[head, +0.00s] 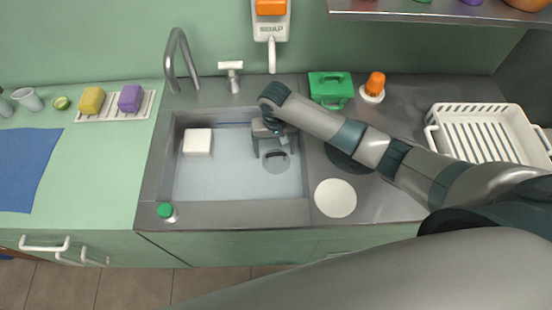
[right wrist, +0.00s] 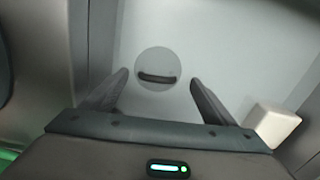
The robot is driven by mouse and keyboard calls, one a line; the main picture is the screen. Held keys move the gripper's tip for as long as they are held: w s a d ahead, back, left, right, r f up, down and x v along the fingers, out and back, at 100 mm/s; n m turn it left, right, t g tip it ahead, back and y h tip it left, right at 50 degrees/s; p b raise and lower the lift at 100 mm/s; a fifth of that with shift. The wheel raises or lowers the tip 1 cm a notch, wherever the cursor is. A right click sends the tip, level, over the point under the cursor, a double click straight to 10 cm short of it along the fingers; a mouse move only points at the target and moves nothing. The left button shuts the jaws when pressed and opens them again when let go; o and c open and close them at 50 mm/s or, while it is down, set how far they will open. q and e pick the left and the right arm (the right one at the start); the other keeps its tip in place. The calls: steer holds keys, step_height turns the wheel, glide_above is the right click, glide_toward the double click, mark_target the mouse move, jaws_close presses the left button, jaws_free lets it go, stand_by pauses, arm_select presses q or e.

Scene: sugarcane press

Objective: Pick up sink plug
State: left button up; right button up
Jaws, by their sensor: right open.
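The sink plug (head: 276,162) is a grey disc with a dark bar handle, lying on the bottom of the sink (head: 225,182) at the right side of the basin. In the right wrist view the plug (right wrist: 158,70) shows just beyond and between the fingertips, nearer the left finger. My right gripper (head: 272,155) reaches down into the sink above the plug. Its two dark fingers are spread, with nothing between them in the right wrist view (right wrist: 158,82). The fingers look apart from the plug's handle. My left gripper is not in view.
A white block (head: 197,142) sits in the sink at the left. A green-capped item (head: 166,211) stands on the front left rim. A white plate (head: 335,198) and a white dish rack (head: 485,135) are on the right counter. The faucet (head: 180,60) stands behind the basin.

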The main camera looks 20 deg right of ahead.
steer(key=shift+f, duration=0.15)
steer(key=shift+w+d+f+p, duration=0.15)
steer(key=shift+f+p, duration=0.2)
steer(key=shift+f, duration=0.9)
steer(key=shift+w+d+f+p, duration=0.15)
steer(key=shift+f+p, duration=0.15)
steer(key=shift+f, duration=0.9)
steer(key=c, duration=1.2)
